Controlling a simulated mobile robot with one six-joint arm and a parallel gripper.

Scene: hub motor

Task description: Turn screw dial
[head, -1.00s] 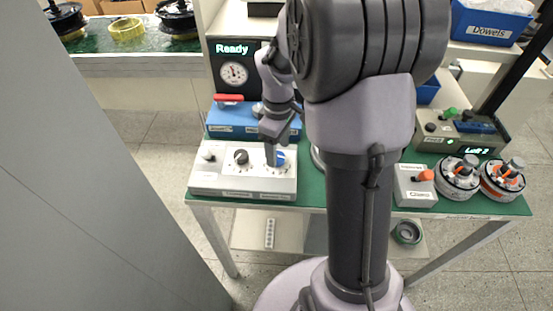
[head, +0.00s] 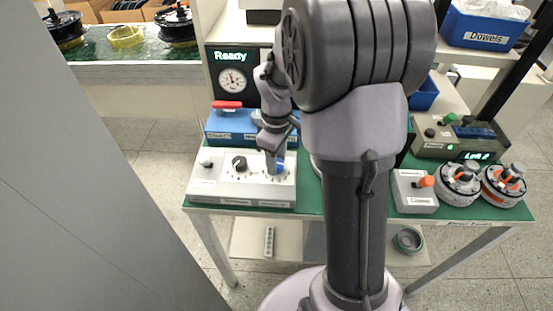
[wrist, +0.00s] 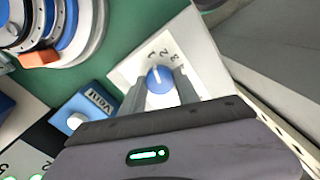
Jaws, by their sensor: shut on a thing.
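The blue dial (head: 280,165) is on the right part of a white control box (head: 212,183) on the green table. In the wrist view, the round blue dial (wrist: 158,76) with a white pointer line sits on a white panel with printed numbers, 2 and 3 among them. My gripper (head: 276,168) points down at the dial. In the wrist view, my gripper (wrist: 160,85) has one finger on each side of the dial and is shut on it. The fingers hide part of the dial's sides in the head view.
A black knob (head: 239,162) and a white knob (head: 205,160) are on the same box. Behind it stands a blue fixture (head: 228,124) with a red handle, below a "Ready" display (head: 231,57). A blue box labelled Vent (wrist: 92,105) is close by in the wrist view.

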